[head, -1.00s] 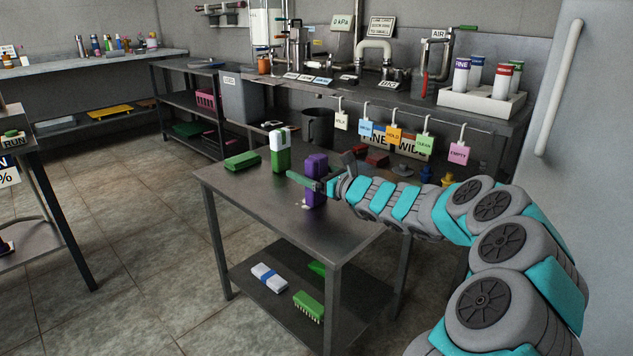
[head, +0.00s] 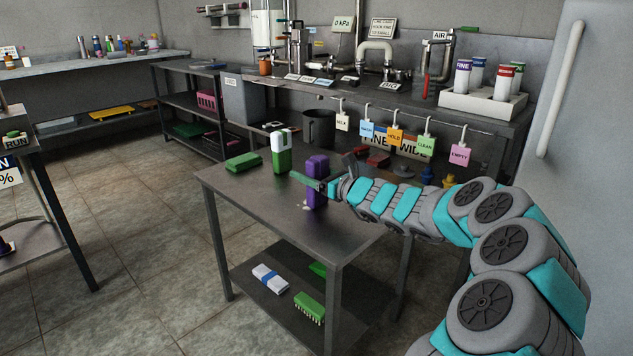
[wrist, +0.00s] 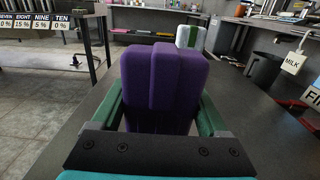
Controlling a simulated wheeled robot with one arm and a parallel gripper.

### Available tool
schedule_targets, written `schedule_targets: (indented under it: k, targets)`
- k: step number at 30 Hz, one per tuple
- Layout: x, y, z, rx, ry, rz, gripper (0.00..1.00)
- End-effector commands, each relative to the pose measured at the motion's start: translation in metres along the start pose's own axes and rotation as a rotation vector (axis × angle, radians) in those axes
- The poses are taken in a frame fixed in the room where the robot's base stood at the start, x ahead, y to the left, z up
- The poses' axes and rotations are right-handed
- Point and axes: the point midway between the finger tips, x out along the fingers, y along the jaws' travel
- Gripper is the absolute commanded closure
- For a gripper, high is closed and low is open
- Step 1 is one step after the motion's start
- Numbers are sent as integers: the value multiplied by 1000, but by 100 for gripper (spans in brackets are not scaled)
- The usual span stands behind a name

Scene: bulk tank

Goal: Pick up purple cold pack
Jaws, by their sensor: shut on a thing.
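The purple cold pack (head: 317,168) stands upright on the dark metal table (head: 240,190), near its right side. It also fills the middle of the wrist view (wrist: 163,85). My gripper (head: 316,185) reaches in from the right, with its green fingers on either side of the pack. In the wrist view my gripper (wrist: 162,112) is shut on the pack. The pack's bottom shows at the tabletop in the head view; I cannot tell whether it is touching or just clear of it.
A green and white pack (head: 281,152) stands behind the purple one, with a green block (head: 243,162) to its left. A dark jug (head: 319,128) and hanging tags (head: 395,135) are behind the table. The table's front left is clear.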

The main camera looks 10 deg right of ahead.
Motion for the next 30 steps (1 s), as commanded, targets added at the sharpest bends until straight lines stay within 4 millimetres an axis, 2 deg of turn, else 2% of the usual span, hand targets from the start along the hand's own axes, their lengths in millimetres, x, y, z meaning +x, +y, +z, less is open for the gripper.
schedule_targets:
  k: [8, 17, 23, 30]
  targets:
    - [0, 0, 6, -1, -1, 0, 97]
    - [0, 0, 38, -4, -4, 1, 97]
    - [-34, 3, 40, 1, -2, -1, 97]
    - [-89, 8, 45, 0, -2, -4, 97]
